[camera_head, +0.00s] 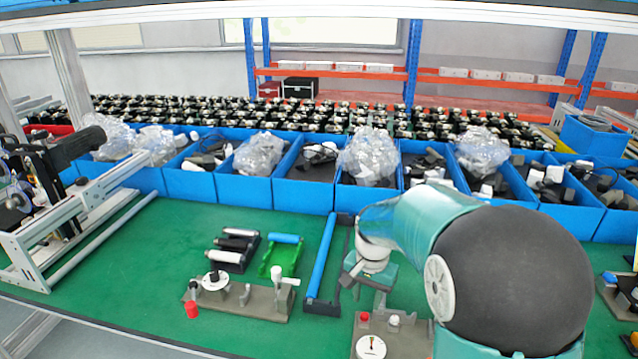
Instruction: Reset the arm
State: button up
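My arm shows at the lower right, with teal links and a large dark joint. It reaches left and down over the green table (120,290). My gripper (352,278) is at the end of the arm, low over the table. It is just right of a long blue roller in a black frame (321,260). The fingers are small and partly hidden by the wrist, so I cannot tell whether they are open or shut. I see no object clearly held.
A row of blue bins (245,192) with parts and plastic bags lines the table's back. A grey fixture (245,299), black holders (235,250) and a green holder (283,256) stand left of my gripper. An aluminium frame (75,225) stands far left. The front left table is clear.

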jog(key=s+r+n+t, duration=0.2)
jog(key=s+r, duration=0.5)
jog(key=s, duration=0.4)
jog(key=s+r+n+t, duration=0.3)
jog(key=s+r, duration=0.5)
jog(key=s, duration=0.3)
jog(key=shift+s+n+t, duration=0.3)
jog(key=shift+s+n, duration=0.1)
jog(key=shift+n, duration=0.5)
dwell(0.8)
